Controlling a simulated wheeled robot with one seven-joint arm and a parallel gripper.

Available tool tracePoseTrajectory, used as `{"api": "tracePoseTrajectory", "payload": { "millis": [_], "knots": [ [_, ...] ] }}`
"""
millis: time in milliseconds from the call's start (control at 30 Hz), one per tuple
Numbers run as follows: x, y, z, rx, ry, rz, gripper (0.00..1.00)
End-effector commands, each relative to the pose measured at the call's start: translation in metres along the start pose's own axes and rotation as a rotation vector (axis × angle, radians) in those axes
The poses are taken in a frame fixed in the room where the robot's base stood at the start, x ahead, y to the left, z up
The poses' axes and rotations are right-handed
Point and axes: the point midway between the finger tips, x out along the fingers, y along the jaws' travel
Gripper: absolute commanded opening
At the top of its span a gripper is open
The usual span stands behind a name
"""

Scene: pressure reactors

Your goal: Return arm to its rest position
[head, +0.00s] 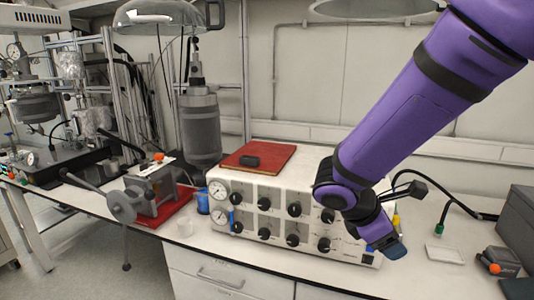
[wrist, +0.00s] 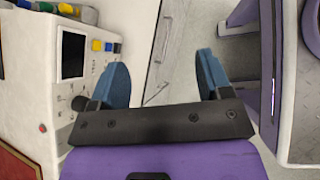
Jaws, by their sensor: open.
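My purple arm reaches in from the upper right in the head view. My gripper (head: 391,247) hangs in front of the right end of the white control box and points down. In the wrist view its two blue fingers (wrist: 163,78) stand wide apart with nothing between them. Below the gap are pale cabinet fronts with a handle and the grey floor. The white control box (head: 270,212) has black knobs and round gauges; its side with a dark screen shows at the left of the wrist view (wrist: 28,90).
A red plate (head: 262,158) with a small black piece lies on the control box. At the left stand a vise-like device (head: 152,190) and a tall grey reactor (head: 199,125). A small white tray (head: 445,255) and an orange-knobbed device (head: 498,262) lie at the right.

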Motion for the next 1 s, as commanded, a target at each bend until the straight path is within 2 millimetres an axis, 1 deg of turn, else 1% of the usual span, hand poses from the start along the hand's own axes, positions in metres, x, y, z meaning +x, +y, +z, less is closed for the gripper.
{"api": "tracePoseTrajectory", "payload": {
  "millis": [33,100,300,500,800,1000],
  "knots": [
    [-0.002,-0.004,0.014,0.083,0.045,-0.023,0.72],
    [-0.004,-0.012,0.03,0.194,0.102,-0.056,0.72],
    [-0.014,-0.035,0.069,0.514,0.265,-0.144,0.72],
    [-0.028,-0.06,0.102,0.831,0.421,-0.219,0.72],
    [-0.055,-0.099,0.141,1.29,0.652,-0.306,0.72],
    [-0.071,-0.118,0.154,1.514,0.774,-0.338,0.72]
  ]
}}
